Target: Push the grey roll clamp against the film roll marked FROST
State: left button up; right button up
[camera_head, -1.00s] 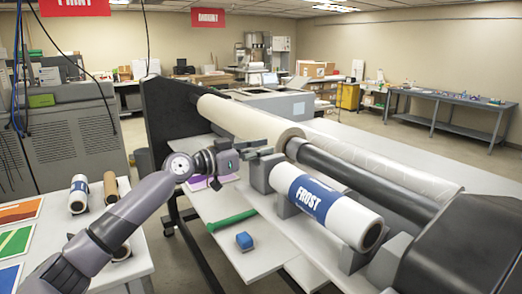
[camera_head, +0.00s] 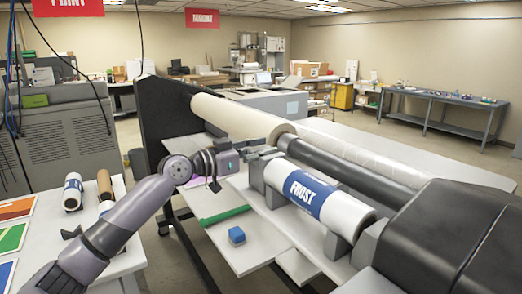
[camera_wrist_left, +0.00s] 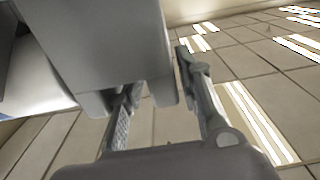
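The film roll marked FROST (camera_head: 320,195), white with a blue band, lies on grey supports at the front of the laminator. The grey roll clamp (camera_head: 257,172) stands at its far left end; I cannot tell whether they touch. My left gripper (camera_head: 254,153) is at the top of the clamp, on its left side. In the left wrist view, the gripper fingers (camera_wrist_left: 160,100) are spread apart, and a large grey block (camera_wrist_left: 100,45), seemingly the clamp, covers part of one finger. My right gripper is not in view.
A table (camera_head: 120,258) with small rolls is at the left. A black housing (camera_head: 450,235) closes the right end. Floor shows between table and laminator.

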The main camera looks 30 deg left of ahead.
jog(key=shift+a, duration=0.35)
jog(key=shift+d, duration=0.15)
pick_arm(q)
jog(key=shift+a, duration=0.15)
jog(key=v, duration=1.2)
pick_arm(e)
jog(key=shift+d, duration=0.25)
pick_arm(q)
jog(key=shift+w, duration=0.1)
